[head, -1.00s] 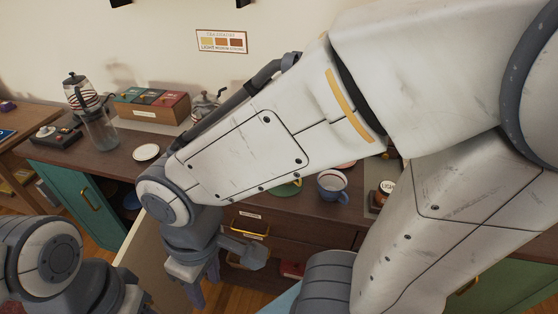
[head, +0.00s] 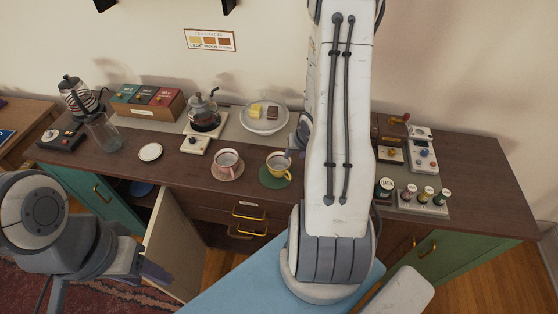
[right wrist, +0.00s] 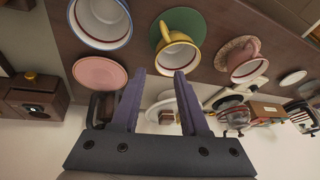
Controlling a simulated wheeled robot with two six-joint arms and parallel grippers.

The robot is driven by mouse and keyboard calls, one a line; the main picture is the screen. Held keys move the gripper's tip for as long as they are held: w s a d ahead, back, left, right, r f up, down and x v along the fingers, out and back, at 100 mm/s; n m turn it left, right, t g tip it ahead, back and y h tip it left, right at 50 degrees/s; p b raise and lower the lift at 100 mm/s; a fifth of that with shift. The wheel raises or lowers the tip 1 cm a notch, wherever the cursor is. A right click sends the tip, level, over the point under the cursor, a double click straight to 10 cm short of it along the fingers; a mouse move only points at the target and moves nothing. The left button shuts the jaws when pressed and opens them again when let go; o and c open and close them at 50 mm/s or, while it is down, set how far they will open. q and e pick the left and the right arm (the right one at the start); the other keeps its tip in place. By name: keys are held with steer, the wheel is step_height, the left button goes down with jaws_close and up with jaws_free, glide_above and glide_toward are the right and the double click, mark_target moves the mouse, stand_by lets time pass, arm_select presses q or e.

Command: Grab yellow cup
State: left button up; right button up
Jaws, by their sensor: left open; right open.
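The yellow cup (head: 277,165) stands upright on a green saucer (head: 268,181) on the counter, just left of my right arm in the head view. In the right wrist view the yellow cup (right wrist: 174,55) appears just past the fingertips, with its green saucer (right wrist: 187,22) behind. My right gripper (right wrist: 165,75) is open and empty, its two fingers pointing toward the cup. In the head view my right arm hides most of that gripper. My left gripper (head: 150,272) is open, low at the left by an open cabinet door, away from the cup.
A pink cup (head: 226,162) stands left of the yellow cup. A blue-rimmed cup (right wrist: 100,25) shows beside it in the right wrist view. A plate (head: 264,121) with two blocks and a glass pot (head: 203,115) stand behind. The open cabinet door (head: 172,245) juts out.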

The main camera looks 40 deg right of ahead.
mark_target(290, 164)
steer(key=shift+s+p+x, duration=0.2)
steer(key=shift+p+x, duration=0.8)
steer(key=shift+x, duration=3.65)
steer(key=shift+w+f, duration=0.15)
steer(key=shift+f, duration=0.3)
jaws_close()
